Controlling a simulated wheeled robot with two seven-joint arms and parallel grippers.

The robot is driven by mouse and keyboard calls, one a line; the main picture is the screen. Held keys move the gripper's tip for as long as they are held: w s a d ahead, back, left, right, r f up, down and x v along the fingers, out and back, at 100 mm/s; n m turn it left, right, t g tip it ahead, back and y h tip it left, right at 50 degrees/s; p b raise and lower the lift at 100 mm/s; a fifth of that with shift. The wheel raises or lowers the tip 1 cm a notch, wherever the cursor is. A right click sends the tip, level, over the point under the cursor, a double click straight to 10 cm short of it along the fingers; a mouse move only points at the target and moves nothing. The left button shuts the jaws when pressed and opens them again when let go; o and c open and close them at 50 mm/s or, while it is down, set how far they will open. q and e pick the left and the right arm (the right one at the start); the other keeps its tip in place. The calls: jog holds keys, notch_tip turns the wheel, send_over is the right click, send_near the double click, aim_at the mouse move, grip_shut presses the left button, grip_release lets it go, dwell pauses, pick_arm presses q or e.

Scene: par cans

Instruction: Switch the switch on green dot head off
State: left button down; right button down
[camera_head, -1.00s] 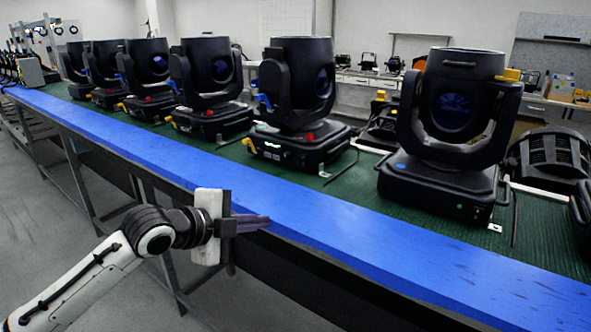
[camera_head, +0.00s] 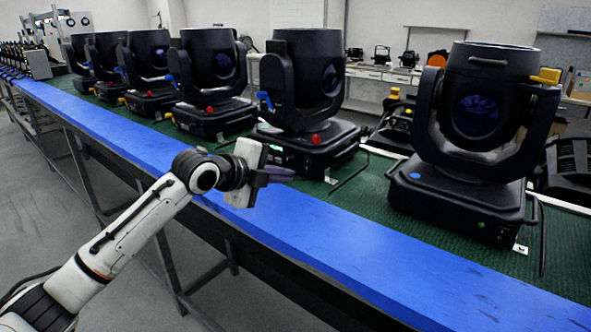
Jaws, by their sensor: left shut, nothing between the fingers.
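A row of black moving heads stands on a green-topped bench. The nearest head (camera_head: 470,160), at right, has a small green dot (camera_head: 481,224) low on its base front and a blue dot (camera_head: 414,175) on the base's left part. The head to its left (camera_head: 300,100) has a red knob (camera_head: 315,138) and a small lit green patch (camera_head: 277,148) on its base. I cannot tell a switch clearly on the nearest head. My left gripper (camera_head: 280,174) is shut and empty, over the blue edge in front of the second head's base, apart from the nearest head. My right gripper is out of view.
A blue strip (camera_head: 370,257) runs along the bench's front edge. More black heads (camera_head: 208,85) continue to the left. Black cables (camera_head: 350,172) lie between the bases. The space over the blue strip to the right of my gripper is clear.

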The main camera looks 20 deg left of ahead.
aim_at(305, 170)
pick_arm(q)
jog(key=shift+w+d+f, duration=0.15)
jog(key=shift+w+d, duration=0.1)
jog(key=shift+w, duration=0.45)
jog(key=shift+w+d+f, duration=0.15)
jog(key=shift+w+d, duration=0.15)
jog(key=shift+w, duration=0.45)
jog(key=shift+w+d+f, duration=0.15)
jog(key=shift+w+d, duration=0.1)
jog(key=shift+w, duration=0.45)
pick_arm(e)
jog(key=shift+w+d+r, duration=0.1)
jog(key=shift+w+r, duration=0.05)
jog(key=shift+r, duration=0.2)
pick_arm(q)
jog(key=shift+w+f+t+h+b, duration=0.3)
jog(key=shift+f+t+b, duration=0.35)
jog(key=shift+b, duration=0.5)
jog(key=shift+s+r+t+b, duration=0.1)
jog(key=shift+t+b, duration=0.15)
jog(key=shift+b, duration=0.25)
jog(key=shift+r, duration=0.1)
jog(key=shift+r+t+p, duration=0.25)
jog(key=shift+t+p, duration=0.05)
jog(key=shift+p, duration=0.05)
jog(key=shift+d+f, duration=0.1)
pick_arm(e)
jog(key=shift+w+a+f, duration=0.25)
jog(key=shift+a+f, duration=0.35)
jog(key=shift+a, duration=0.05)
